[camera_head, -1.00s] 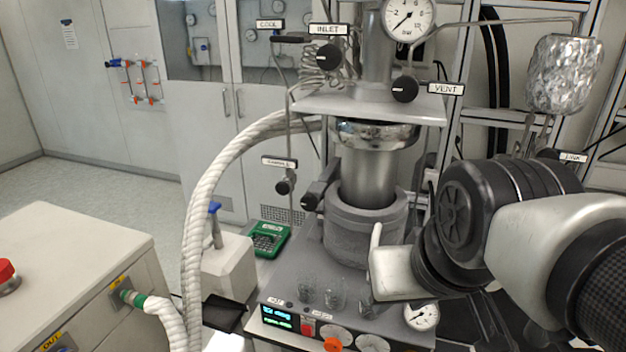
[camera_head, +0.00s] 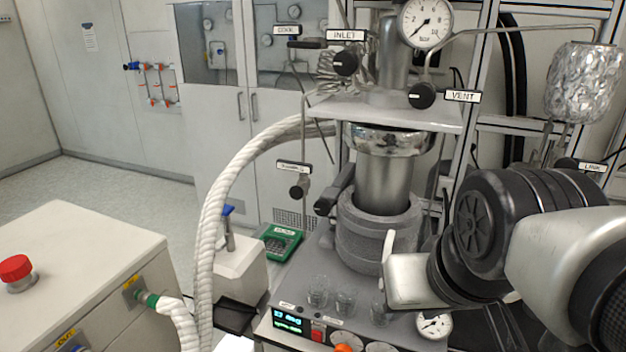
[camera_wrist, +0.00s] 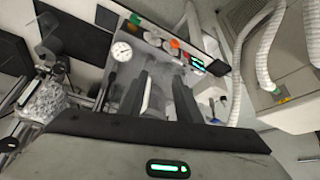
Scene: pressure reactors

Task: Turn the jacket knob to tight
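The grey jacket (camera_head: 375,240) is a thick collar around the steel reactor vessel (camera_head: 383,180). A black knob (camera_head: 323,206) sticks out at the jacket's left, below a black handle-like part (camera_head: 340,185); I take it for the jacket knob. Its setting cannot be read. My gripper's pale hand (camera_head: 410,280) is at the jacket's lower right, in front of it and apart from the knob. In the wrist view my gripper's two dark fingers (camera_wrist: 158,78) are apart, with no object clearly held between them. The jacket knob cannot be made out in the wrist view.
A control panel (camera_head: 291,322) and several small glass vials (camera_head: 318,290) stand below the jacket. A thick white hose (camera_head: 212,215) arches on the left. Above are the INLET knob (camera_head: 345,63) and VENT knob (camera_head: 422,95). A bench with a red button (camera_head: 15,270) is left.

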